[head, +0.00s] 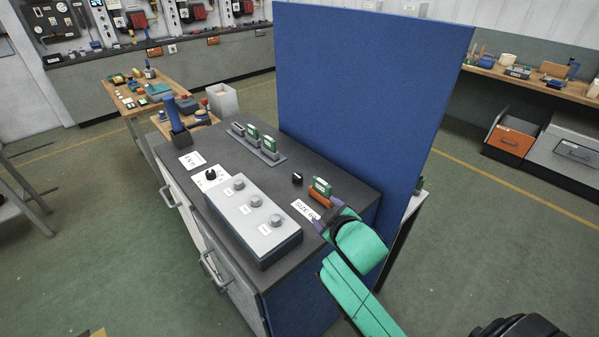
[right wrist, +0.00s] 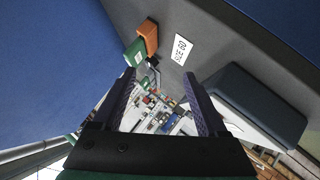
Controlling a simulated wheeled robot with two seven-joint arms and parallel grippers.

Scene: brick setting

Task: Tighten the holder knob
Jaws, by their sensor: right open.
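A small black knob (head: 297,178) stands on the dark bench top, just left of an orange holder (head: 320,196) that carries a green block (head: 322,186). I cannot tell for sure that this knob belongs to the holder. The orange holder (right wrist: 147,35) and green block (right wrist: 135,53) also show in the right wrist view, beyond the fingertips. My right gripper (head: 328,213) is at the bench's right edge, close to the holder and apart from the knob. In the right wrist view its dark purple fingers (right wrist: 160,76) are open and empty. My left gripper is out of view.
A grey control box (head: 252,214) with several knobs fills the bench front. A tall blue panel (head: 365,90) rises behind. A "SIZE 60" label (head: 305,210) lies beside the holder. A rail with green blocks (head: 258,145) and another black knob (head: 211,173) stand further left.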

